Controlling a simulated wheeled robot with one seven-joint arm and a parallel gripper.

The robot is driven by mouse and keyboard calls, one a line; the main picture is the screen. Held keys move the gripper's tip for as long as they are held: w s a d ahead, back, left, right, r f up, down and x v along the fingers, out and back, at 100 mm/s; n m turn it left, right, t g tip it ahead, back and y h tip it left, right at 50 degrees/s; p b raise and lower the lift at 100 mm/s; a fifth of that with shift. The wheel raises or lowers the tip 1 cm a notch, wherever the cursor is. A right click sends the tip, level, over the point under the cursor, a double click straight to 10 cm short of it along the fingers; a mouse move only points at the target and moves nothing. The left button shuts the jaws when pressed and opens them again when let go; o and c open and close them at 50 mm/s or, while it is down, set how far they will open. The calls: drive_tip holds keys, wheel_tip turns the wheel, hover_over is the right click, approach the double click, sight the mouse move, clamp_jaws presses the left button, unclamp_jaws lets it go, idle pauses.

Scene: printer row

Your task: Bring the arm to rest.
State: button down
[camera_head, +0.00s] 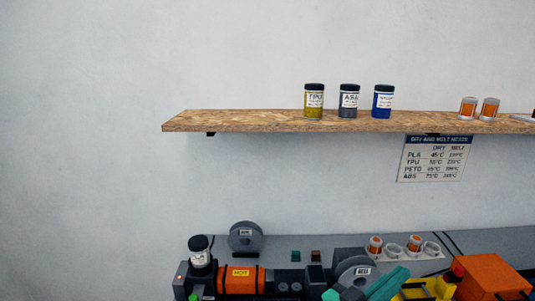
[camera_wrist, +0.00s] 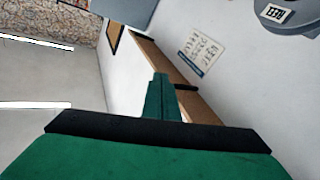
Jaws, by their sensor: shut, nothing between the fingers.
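My gripper (camera_wrist: 160,78) shows in the wrist view as green fingers held together, with a dark band and a wide green body below them. It is shut and empty, and nothing touches its tips. In the head view, a teal bar (camera_head: 388,283) shows at the bottom edge among dark and yellow parts; I cannot tell whether it is part of my arm. The wrist view is tilted, with the wooden shelf (camera_wrist: 200,106) running diagonally behind the fingers.
The shelf (camera_head: 240,121) bears three labelled jars (camera_head: 349,101) and orange-filled cups (camera_head: 468,108). A chart (camera_head: 433,158) hangs below. The grey bench (camera_head: 330,243) holds a spool (camera_head: 246,238), a black-lidded jar (camera_head: 199,252), an orange "HOT" unit (camera_head: 238,281) and an orange box (camera_head: 492,277). The left is bare wall.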

drive_tip(key=s+a+f+n+t+y, duration=0.35)
drive_tip(key=a+f+n+y, duration=0.35)
drive_tip(key=f, duration=0.3)
drive_tip(key=s+a+f+n+t+y, duration=0.2)
drive_tip(key=a+f+n+t+y, duration=0.4)
drive_tip(key=f, duration=0.4)
drive_tip(key=s+a+f+m+g+y, duration=0.1)
drive_tip(key=s+a+f, duration=0.3)
drive_tip(key=s, duration=0.4)
drive_tip(key=s+a+f+m+g+y, duration=0.1)
drive_tip(key=s+a+f, duration=0.3)
drive_tip(key=s, duration=0.5)
drive_tip(key=s+a+f+m+g+y, duration=0.1)
drive_tip(key=s+a+f+m+g, duration=0.1)
drive_tip(key=s+a, duration=0.3)
drive_tip(key=s+f+m, duration=0.1)
drive_tip(key=s, duration=0.3)
drive_tip(key=shift+f, duration=0.4)
